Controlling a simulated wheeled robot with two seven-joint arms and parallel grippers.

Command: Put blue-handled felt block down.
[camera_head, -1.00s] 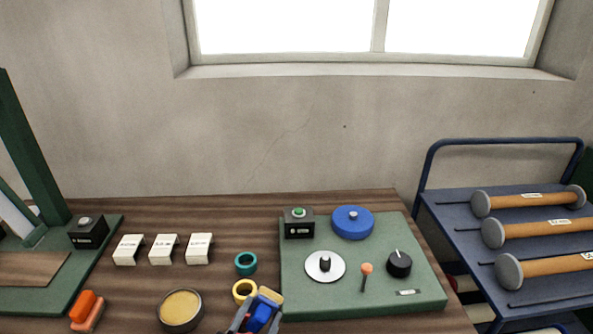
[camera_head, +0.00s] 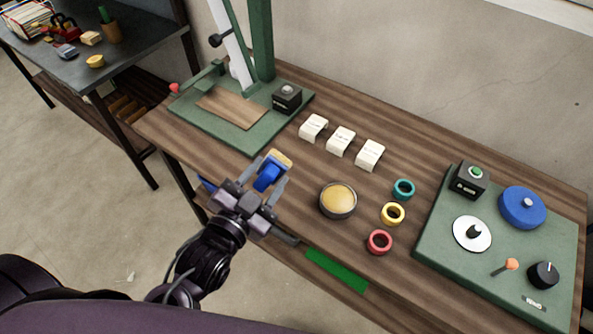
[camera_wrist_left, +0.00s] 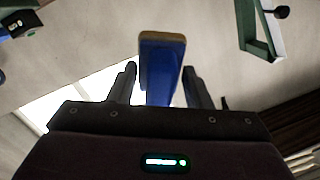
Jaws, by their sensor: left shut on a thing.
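The blue-handled felt block (camera_head: 268,177) has a blue handle and a tan felt pad. My left gripper (camera_head: 262,183) is shut on its handle, above the front left part of the wooden bench (camera_head: 230,165). In the left wrist view the block (camera_wrist_left: 160,75) stands out between the two fingers, with the tan pad at its far end. No surface touches the pad there. My right gripper is not in view.
A green press stand (camera_head: 210,129) is behind left. White labelled blocks (camera_head: 341,141), a round tan-topped tin (camera_head: 338,200) and coloured rings (camera_head: 392,213) lie to the right. A green panel with controls (camera_head: 445,238) is far right. A green strip (camera_head: 337,269) marks the bench front.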

